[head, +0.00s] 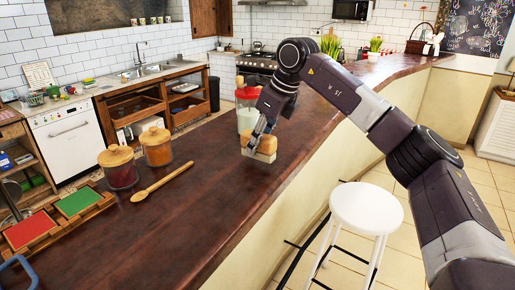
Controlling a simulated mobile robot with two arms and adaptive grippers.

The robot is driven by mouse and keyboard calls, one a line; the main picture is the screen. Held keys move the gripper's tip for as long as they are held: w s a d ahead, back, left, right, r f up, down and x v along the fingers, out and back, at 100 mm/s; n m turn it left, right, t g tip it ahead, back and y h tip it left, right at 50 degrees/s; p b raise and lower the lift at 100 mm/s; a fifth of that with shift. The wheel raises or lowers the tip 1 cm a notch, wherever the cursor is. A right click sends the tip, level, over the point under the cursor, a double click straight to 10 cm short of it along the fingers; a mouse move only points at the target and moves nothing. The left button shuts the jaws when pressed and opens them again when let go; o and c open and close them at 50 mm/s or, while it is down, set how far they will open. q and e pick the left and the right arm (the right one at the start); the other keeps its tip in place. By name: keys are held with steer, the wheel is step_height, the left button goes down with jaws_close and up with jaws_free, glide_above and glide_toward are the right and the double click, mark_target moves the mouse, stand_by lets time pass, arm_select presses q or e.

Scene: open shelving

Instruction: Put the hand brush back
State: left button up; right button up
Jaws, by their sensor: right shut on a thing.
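The hand brush (266,145) has a tan wooden top and a pale lower part. It is at the far part of the dark wooden counter (200,200). My right gripper (255,140) reaches it from above and is shut on it. The fingers cover part of the brush's left side. I cannot tell whether the brush touches the counter or is just above it. My left gripper is not in view.
A red-lidded jar (247,118) stands close behind the brush. Two lidded jars, dark red (119,175) and orange (157,152), a wooden spoon (162,182) and a tray with red and green panels (92,211) are at the left. A white stool (366,207) stands beside the counter.

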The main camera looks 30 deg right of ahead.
step_height(320, 180, down, 2)
steer(key=shift+w+f, duration=0.1)
steer(key=shift+d, duration=0.1)
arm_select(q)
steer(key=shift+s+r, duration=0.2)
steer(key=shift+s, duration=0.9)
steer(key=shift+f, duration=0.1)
arm_select(e)
steer(key=o, duration=0.7)
steer(key=shift+f, duration=0.1)
steer(key=o, duration=0.4)
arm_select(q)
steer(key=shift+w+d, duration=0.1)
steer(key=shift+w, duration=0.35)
